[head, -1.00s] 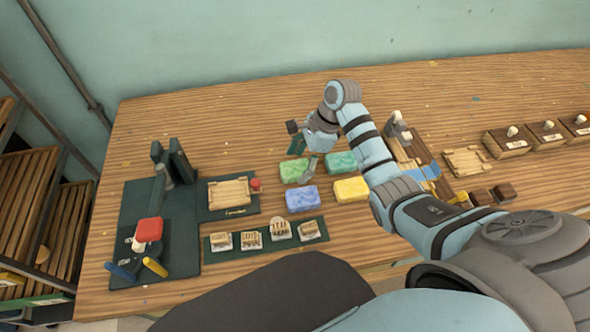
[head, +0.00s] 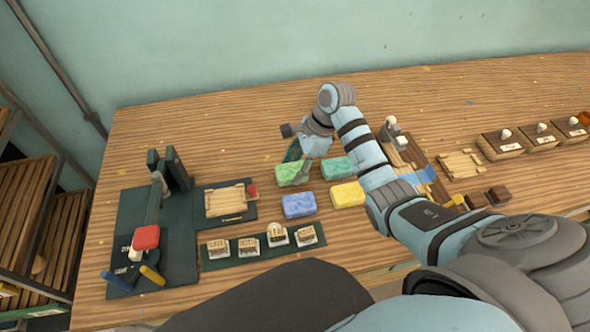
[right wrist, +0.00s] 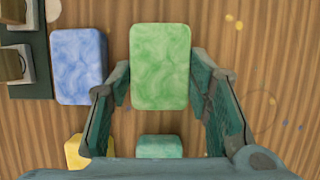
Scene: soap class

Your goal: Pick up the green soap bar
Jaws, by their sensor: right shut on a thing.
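The green soap bar (head: 292,174) is a light green marbled block on the wooden table, in the back left of a group of soap bars. It shows large in the right wrist view (right wrist: 160,66). My right gripper (head: 297,165) is over it, with one finger on each side, shut on the bar near its lower end in the wrist view (right wrist: 160,84). I see no clear gap between bar and table. A teal-green bar (head: 336,168) lies just right of it. My left gripper is not in view.
A blue bar (head: 299,205) and a yellow bar (head: 347,194) lie in front. A dark strip (head: 238,261) carries several stamps. A press stand (head: 168,240) is at left, and small wooden boxes (head: 503,145) are at right.

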